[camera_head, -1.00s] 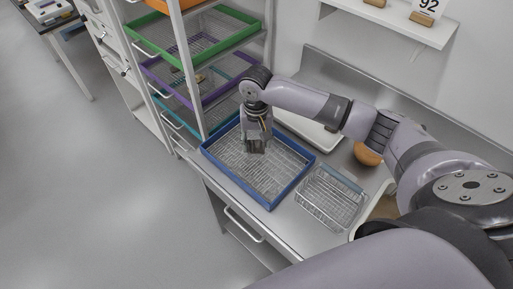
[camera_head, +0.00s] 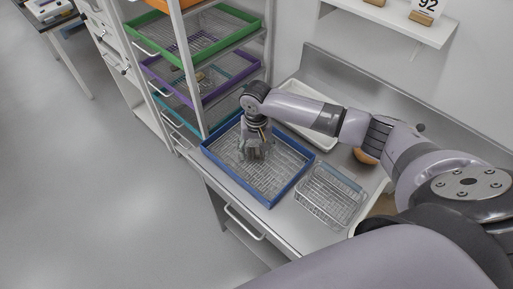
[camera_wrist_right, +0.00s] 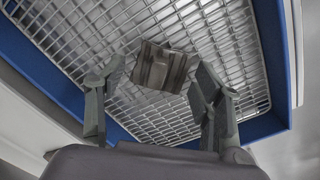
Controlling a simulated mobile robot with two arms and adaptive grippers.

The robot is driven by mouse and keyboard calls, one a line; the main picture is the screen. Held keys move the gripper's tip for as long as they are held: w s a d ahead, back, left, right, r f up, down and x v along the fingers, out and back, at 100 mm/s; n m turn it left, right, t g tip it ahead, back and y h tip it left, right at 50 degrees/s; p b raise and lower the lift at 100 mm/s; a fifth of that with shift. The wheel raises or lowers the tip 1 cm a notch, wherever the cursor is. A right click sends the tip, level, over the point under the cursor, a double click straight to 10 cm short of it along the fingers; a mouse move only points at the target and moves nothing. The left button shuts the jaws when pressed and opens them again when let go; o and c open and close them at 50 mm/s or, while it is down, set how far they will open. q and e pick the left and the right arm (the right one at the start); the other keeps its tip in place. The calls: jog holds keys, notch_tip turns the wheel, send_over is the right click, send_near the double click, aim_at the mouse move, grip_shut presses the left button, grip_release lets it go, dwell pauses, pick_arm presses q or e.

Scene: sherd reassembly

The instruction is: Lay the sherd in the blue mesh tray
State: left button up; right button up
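The blue mesh tray (camera_head: 287,187) lies on the metal counter, a blue rim around a wire grid. My right gripper (camera_head: 252,157) is over the tray, low and left of its middle. In the right wrist view my right gripper (camera_wrist_right: 158,98) has its two fingers spread wide, with gaps beside the sherd. The sherd (camera_wrist_right: 160,66) is a brown-grey ribbed piece between and just beyond the fingertips, over the mesh. It appears to lie on the mesh, clear of both fingers. In the head view the gripper hides it. My left gripper does not show.
A wire basket (camera_head: 327,197) stands on the counter right of the tray. A white tray (camera_head: 318,135) and an orange-brown bowl (camera_head: 364,157) are behind. A rack with green (camera_head: 222,43) and purple trays rises at the back left.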

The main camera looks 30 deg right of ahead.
aim_at(256, 150)
jog(key=shift+o, duration=0.2)
notch_tip(256, 150, up, 12)
jog(key=b, duration=0.1)
jog(key=shift+r, duration=0.15)
dwell(0.4)
jog(key=shift+a, duration=0.1)
